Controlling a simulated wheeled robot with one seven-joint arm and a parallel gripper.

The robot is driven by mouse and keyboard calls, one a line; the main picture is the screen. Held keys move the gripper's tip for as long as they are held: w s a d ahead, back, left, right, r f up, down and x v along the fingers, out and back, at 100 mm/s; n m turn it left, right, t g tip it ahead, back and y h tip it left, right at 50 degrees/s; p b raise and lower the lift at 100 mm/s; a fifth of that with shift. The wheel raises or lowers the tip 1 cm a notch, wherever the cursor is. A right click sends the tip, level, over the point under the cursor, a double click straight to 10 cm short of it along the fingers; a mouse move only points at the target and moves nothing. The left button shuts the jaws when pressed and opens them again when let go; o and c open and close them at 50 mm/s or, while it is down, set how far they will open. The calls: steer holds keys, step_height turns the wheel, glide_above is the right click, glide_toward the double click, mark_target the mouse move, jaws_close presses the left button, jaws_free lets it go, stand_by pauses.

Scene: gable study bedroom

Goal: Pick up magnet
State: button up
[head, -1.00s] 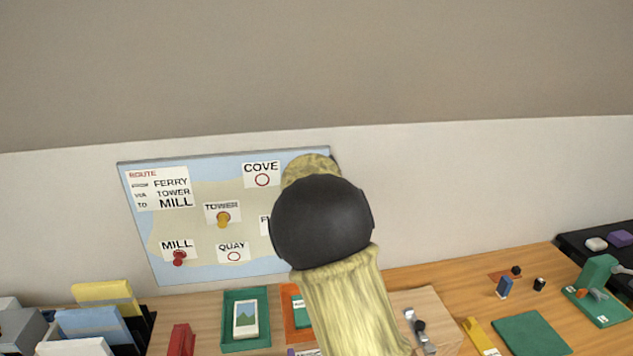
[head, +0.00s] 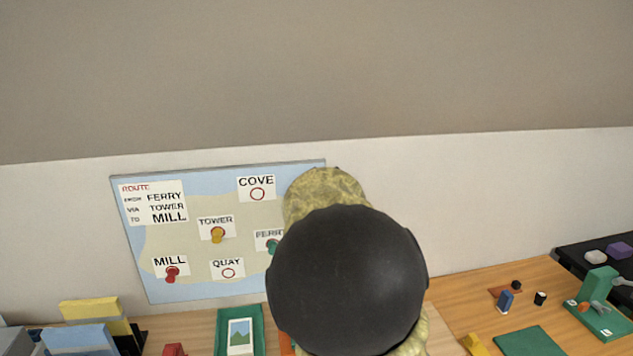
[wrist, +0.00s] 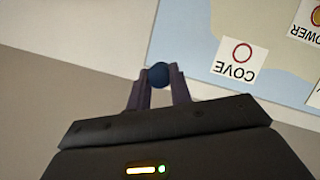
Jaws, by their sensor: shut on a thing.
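In the wrist view my gripper (wrist: 158,88) is shut on a round dark blue magnet (wrist: 158,74), held between the two fingertips. It is by the edge of the map board (wrist: 203,62), close to the COVE label (wrist: 239,59), which appears upside down there. In the head view my own arm hides the gripper and the blue magnet. On the board (head: 180,285) a red magnet (head: 172,273) sits at MILL, a yellow one (head: 217,235) at TOWER, and a green one (head: 272,247), partly hidden, at FERRY. The rings at COVE and QUAY are empty.
The board is on the wall above a wooden desk (head: 465,305). A green tray (head: 221,330) with a picture card, yellow and blue files (head: 80,337) and a green mat (head: 530,342) are on the desk. A sloped ceiling is above. My arm blocks the centre of the head view.

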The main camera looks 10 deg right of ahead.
steer(key=s+p, duration=0.5)
steer(key=s, duration=0.6)
stand_by(0.3)
steer(key=shift+s+p, duration=0.1)
steer(key=shift+p, duration=0.25)
steer(key=shift+s+r+p, duration=0.2)
steer(key=shift+s+p, duration=1.95)
steer(key=shift+p, duration=0.05)
